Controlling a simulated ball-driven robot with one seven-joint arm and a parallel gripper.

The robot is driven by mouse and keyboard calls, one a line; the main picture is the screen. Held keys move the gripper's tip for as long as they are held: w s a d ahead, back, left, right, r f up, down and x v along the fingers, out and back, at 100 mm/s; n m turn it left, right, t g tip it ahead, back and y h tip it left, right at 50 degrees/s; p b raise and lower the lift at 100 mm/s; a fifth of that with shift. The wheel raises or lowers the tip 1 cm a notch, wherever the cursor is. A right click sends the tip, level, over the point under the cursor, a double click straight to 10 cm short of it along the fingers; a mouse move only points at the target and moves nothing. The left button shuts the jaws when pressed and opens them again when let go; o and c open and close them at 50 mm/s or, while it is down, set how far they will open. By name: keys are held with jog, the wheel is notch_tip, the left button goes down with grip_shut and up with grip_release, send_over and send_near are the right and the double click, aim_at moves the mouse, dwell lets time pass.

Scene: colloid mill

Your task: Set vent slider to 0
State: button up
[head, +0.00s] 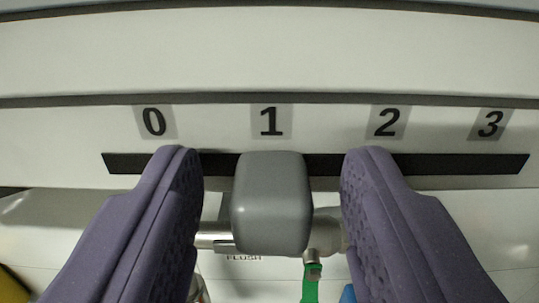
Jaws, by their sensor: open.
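The vent slider's grey knob (271,203) sticks out toward me from a black horizontal slot (455,164) in a white panel. It stands below the label 1 (271,121). The label 0 (155,122) is to its left, and 2 (387,122) and 3 (491,124) are to its right. My gripper (272,195) is open, with one purple finger on each side of the knob. Gaps show between the knob and both fingers. The fingers hide parts of the slot.
Below the knob are a metal pipe fitting (322,234), a green handle (311,284) and a partly hidden "FLUSH" label (243,258). A bit of blue shows near the right finger, and yellow at the lower left corner.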

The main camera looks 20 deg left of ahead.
aim_at(146, 155)
grip_shut()
jog(key=a+b, duration=0.1)
jog(key=s+a+b, duration=0.1)
jog(key=a, duration=0.1)
jog(key=a+b, duration=0.1)
jog(key=shift+s+a, duration=0.15)
jog(key=shift+s, duration=0.1)
jog(key=shift+r, duration=0.1)
jog(key=shift+c, duration=1.5)
grip_release()
jog(key=o, duration=0.3)
jog(key=shift+a, duration=0.1)
